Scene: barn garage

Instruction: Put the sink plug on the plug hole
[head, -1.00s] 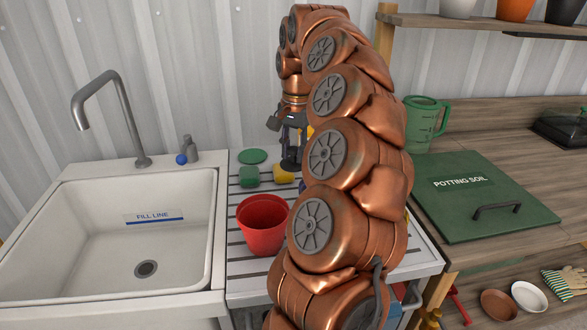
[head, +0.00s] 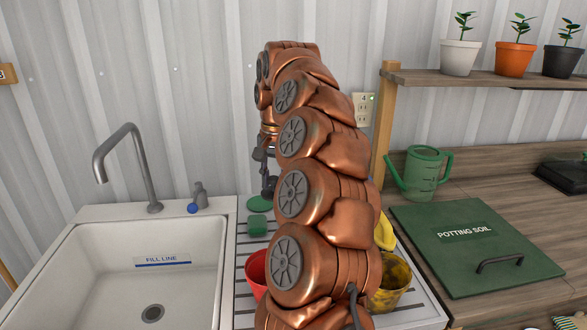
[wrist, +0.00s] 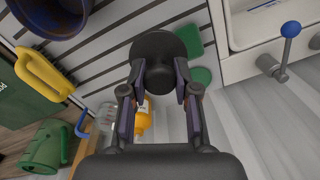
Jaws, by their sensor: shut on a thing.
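A dark round piece, which looks like the sink plug (wrist: 160,46), is between my fingertips in the wrist view. My gripper (wrist: 160,82) is shut on it and holds it over the slatted drainboard (wrist: 100,42). In the head view my gripper (head: 268,180) is at the back of the drainboard, near the green disc, partly hidden by my arm; the plug cannot be made out there. The plug hole (head: 152,313) is a dark round drain in the floor of the white sink (head: 95,262), left of my gripper and closer to the camera.
A curved faucet (head: 150,180) and blue-tipped tap (head: 198,199) stand behind the sink. A green disc (head: 260,203), green sponge (head: 257,226) and red pot (head: 256,272) are on the drainboard. A yellow mottled pot (head: 392,284) is at right. Bottles (wrist: 143,120) show below my gripper.

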